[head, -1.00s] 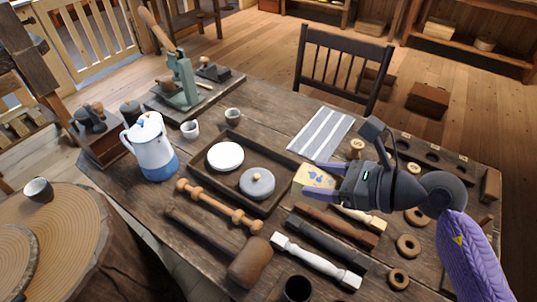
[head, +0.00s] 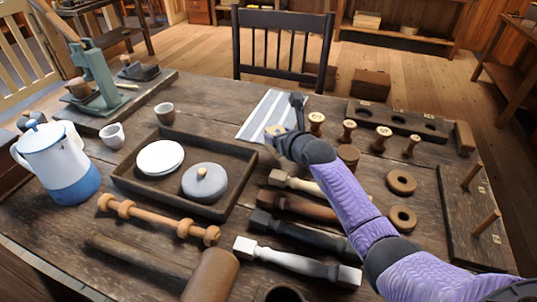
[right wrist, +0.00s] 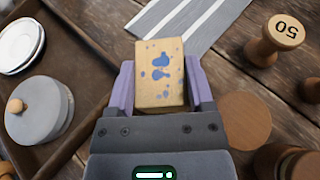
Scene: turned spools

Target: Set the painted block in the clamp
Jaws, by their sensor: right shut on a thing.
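The painted block (right wrist: 160,75) is yellow-tan with blue blotches. My right gripper (right wrist: 160,92) is shut on it, with a purple finger on each side. In the head view my right gripper (head: 276,134) holds the block near the front end of the striped cloth, to the right of the tray; the block is small there and partly hidden. A green cast device with a wooden lever (head: 97,72), which looks like the clamp, stands on a board at the back left, well away from the gripper. My left gripper is not in view.
A dark tray (head: 130,185) with a white disc and a lidded grey dish lies between gripper and green device. A blue-white pot (head: 58,165) and cups stand left. Several turned spindles, a mallet (head: 210,275), rings and numbered spools (head: 382,138) crowd the front and right.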

